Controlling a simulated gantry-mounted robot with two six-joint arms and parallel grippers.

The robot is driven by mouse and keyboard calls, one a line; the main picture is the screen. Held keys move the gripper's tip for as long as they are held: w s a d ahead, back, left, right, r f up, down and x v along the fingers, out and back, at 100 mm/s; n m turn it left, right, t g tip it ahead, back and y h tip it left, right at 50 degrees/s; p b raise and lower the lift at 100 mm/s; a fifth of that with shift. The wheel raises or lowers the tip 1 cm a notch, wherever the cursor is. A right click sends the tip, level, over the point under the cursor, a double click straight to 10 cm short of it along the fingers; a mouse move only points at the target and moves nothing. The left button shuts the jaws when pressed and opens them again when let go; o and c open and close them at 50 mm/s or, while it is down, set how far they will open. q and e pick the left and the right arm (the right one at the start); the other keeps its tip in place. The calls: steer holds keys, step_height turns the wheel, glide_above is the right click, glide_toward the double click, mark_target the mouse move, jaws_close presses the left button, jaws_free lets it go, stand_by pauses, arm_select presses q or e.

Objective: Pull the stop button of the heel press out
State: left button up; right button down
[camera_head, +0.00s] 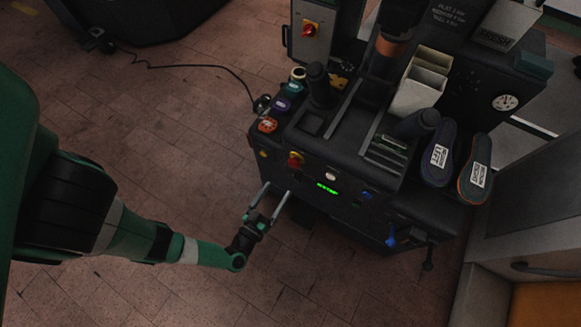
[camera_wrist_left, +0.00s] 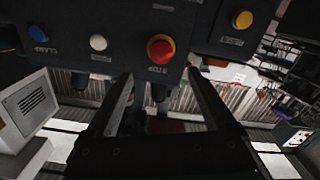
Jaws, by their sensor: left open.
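The heel press (camera_head: 345,205) is a dark machine right of centre in the head view. Its stop button (camera_head: 295,159), red with a yellow base, sits at the left of the front panel. In the left wrist view the stop button (camera_wrist_left: 160,47) faces the camera, just beyond and above the fingertips. My left gripper (camera_head: 277,189) is open and empty, in front of and below the button, its two fingers pointing at the panel. In the wrist view the left gripper's (camera_wrist_left: 158,76) fingers are spread to either side below the button, with nothing between them. My right gripper is in no view.
The panel also carries a white button (camera_wrist_left: 98,42), a blue button (camera_wrist_left: 37,39) and a yellow button (camera_wrist_left: 242,19). A lit green display (camera_head: 327,188) is beside the stop button. Coloured rolls (camera_head: 282,103) and insoles (camera_head: 473,170) lie on the press.

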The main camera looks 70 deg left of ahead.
mark_target(293, 165)
arm_select(q)
steer(key=b+x, duration=0.3)
steer(key=x, duration=0.6)
steer(key=shift+w+a, duration=0.2)
steer(key=shift+a, duration=0.2)
steer(key=shift+w+a, duration=0.1)
steer(key=shift+w, duration=0.1)
jaws_close()
